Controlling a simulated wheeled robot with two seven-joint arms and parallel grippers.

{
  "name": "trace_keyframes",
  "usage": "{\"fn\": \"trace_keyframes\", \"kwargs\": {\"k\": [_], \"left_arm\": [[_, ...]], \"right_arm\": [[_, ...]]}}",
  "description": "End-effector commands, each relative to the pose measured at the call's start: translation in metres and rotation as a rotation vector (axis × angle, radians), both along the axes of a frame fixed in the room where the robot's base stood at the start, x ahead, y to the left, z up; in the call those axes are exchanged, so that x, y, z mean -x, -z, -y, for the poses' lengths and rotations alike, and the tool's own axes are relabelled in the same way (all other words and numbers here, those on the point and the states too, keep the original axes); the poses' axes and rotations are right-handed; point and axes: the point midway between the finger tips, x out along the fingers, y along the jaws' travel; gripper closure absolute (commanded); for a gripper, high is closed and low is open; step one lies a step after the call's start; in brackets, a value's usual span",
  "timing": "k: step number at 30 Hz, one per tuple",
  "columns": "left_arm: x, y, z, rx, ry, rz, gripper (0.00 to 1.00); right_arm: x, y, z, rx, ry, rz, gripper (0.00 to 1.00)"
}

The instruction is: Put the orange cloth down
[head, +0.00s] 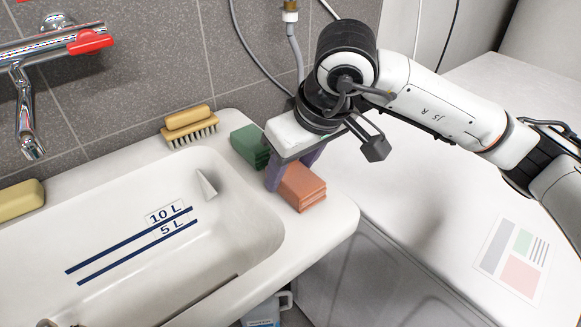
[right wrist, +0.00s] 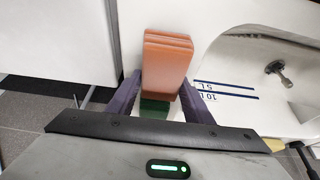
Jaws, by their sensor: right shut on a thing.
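The orange cloth (head: 303,187) is a folded stack at the right rim of the white sink. My right gripper (head: 290,172) reaches down over it from the upper right, its two dark fingers on either side of the cloth. In the right wrist view the cloth (right wrist: 166,66) sits between the fingers of my right gripper (right wrist: 160,100), which is shut on it. Whether the cloth's underside touches the rim cannot be told. My left gripper is not in view.
A green folded cloth (head: 248,146) lies on the rim just behind the orange one. A wooden brush (head: 190,126) and a yellow sponge (head: 20,199) lie along the sink (head: 330,222). A white surface (head: 440,215) on the right is mostly clear, with a printed sheet (head: 513,257).

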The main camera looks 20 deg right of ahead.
Motion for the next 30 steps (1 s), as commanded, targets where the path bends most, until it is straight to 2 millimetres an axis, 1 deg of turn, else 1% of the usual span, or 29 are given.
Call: {"fn": "trace_keyframes", "kwargs": {"k": [1,2,4,5,13,17,20,27,30], "left_arm": [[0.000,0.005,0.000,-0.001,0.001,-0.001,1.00],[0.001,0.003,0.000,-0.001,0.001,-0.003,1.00],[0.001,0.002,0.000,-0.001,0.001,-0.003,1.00],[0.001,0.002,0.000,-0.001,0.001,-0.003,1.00],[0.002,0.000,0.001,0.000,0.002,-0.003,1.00],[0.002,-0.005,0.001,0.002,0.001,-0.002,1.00],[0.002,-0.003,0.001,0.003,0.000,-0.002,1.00],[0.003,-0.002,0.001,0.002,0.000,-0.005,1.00],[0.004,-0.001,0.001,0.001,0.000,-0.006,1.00]], "right_arm": [[0.000,0.004,0.000,0.001,0.000,0.000,0.79],[0.000,0.002,0.000,0.001,0.000,0.000,0.49],[0.000,0.002,0.000,0.000,0.001,0.000,0.37],[0.000,0.002,0.000,0.000,0.001,0.000,0.35],[0.000,0.001,0.000,0.000,0.001,-0.001,0.35],[0.001,-0.006,0.000,0.000,0.000,0.000,0.35],[0.006,-0.020,0.003,0.001,0.001,0.003,0.35],[0.025,-0.070,0.009,0.000,0.001,0.005,0.35],[0.032,-0.087,0.012,0.000,-0.001,0.003,0.35]]}}
